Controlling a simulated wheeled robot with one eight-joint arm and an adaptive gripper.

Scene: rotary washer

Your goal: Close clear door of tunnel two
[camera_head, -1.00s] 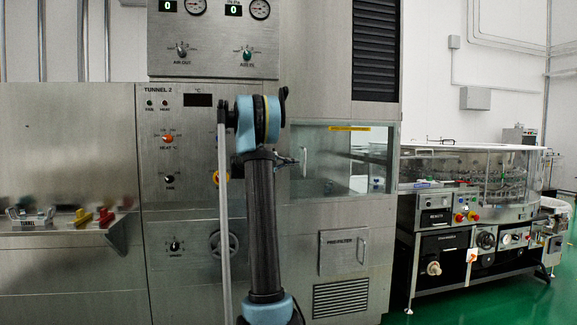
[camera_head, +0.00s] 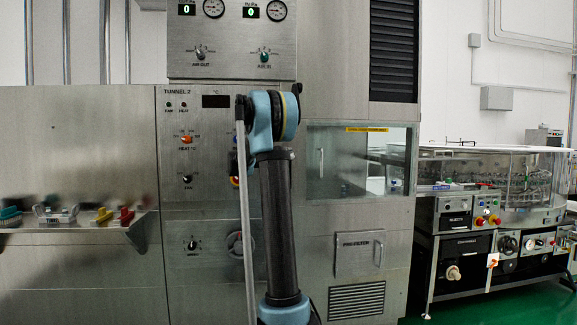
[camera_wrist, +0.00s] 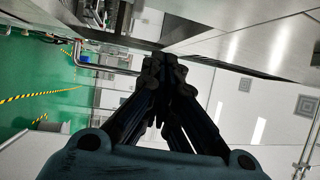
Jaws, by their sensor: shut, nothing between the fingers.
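The clear door (camera_head: 345,175) of tunnel two is a glass panel in the steel front, right of my arm in the head view. Its upright handle (camera_head: 321,163) is near the left edge. The panel looks about in line with the front, but I cannot tell whether it is fully flush. My gripper (camera_wrist: 165,62) points away in the wrist view, its dark fingers together with nothing between them. In the head view my gripper is hidden behind my own arm. The door cannot be clearly made out in the wrist view.
The tunnel 2 control panel (camera_head: 203,185) with knobs is left of my arm. A shelf (camera_head: 90,226) with coloured items juts out at the far left. A rotary machine (camera_head: 490,215) stands to the right. Green floor (camera_wrist: 45,80) shows free room in the wrist view.

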